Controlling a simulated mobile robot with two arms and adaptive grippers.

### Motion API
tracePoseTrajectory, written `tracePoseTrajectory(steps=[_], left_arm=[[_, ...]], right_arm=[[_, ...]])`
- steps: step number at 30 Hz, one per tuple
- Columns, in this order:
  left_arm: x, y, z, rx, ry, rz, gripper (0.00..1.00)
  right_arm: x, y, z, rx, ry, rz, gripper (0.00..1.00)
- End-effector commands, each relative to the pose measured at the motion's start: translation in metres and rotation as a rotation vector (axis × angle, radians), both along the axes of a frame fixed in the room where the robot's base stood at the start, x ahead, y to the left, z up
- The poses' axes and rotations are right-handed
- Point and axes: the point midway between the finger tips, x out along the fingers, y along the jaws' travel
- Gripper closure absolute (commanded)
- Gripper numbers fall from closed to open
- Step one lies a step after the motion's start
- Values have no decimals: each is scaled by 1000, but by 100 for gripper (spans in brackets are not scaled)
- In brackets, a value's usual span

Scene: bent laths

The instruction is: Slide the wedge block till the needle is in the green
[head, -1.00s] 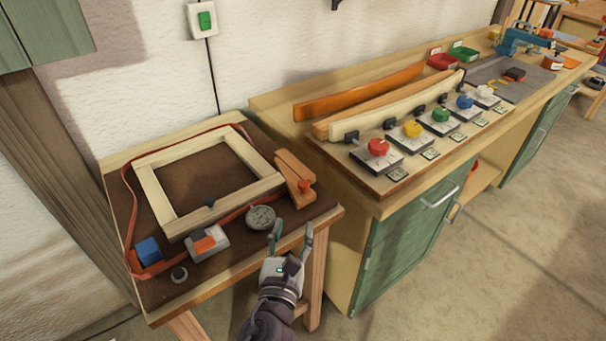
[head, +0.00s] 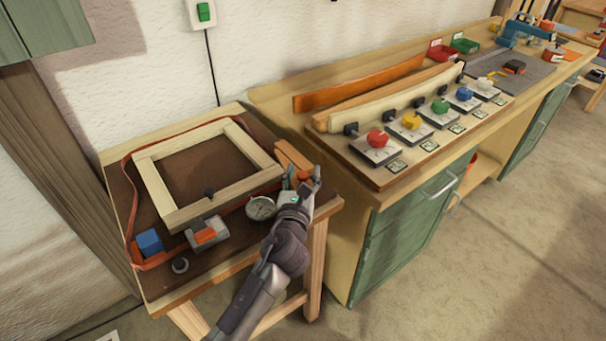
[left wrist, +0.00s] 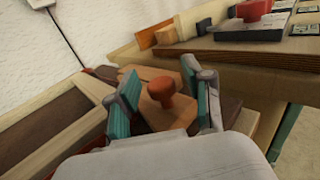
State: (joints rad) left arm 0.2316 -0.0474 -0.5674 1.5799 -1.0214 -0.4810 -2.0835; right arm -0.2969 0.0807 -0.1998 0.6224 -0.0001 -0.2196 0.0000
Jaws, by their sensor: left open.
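The wedge block (head: 291,156) is wooden and lies at the right corner of the pale wooden frame (head: 222,194). In the left wrist view the wedge block (left wrist: 148,76) carries an upright red-orange knob (left wrist: 161,92). My left gripper (head: 302,174) is open at the wedge block; in the left wrist view its teal-padded fingers (left wrist: 160,80) stand on either side of the knob, with gaps showing. The round dial gauge (head: 261,208) lies just left of my gripper; its needle and any green zone are too small to read. My right gripper is out of view.
A red strap (head: 128,215) runs around the frame to a grey and orange buckle (head: 206,233). A blue block (head: 149,242) and a small dark knob (head: 180,266) lie at the front left. The bench with coloured knobs (head: 377,139) stands to the right.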

Motion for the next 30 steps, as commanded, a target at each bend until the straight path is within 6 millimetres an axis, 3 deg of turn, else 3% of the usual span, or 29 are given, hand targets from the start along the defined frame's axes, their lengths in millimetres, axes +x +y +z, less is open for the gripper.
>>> tracePoseTrajectory(steps=[7,17,26,30], left_arm=[[1,0,0,0,0,0,49],[0,0,0,0,0,0,100],[2,2,0,2,0,0,100],[18,12,1,6,-2,0,100]], right_arm=[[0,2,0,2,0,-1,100],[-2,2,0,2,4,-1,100],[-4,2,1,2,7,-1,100],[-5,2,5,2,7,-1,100]])
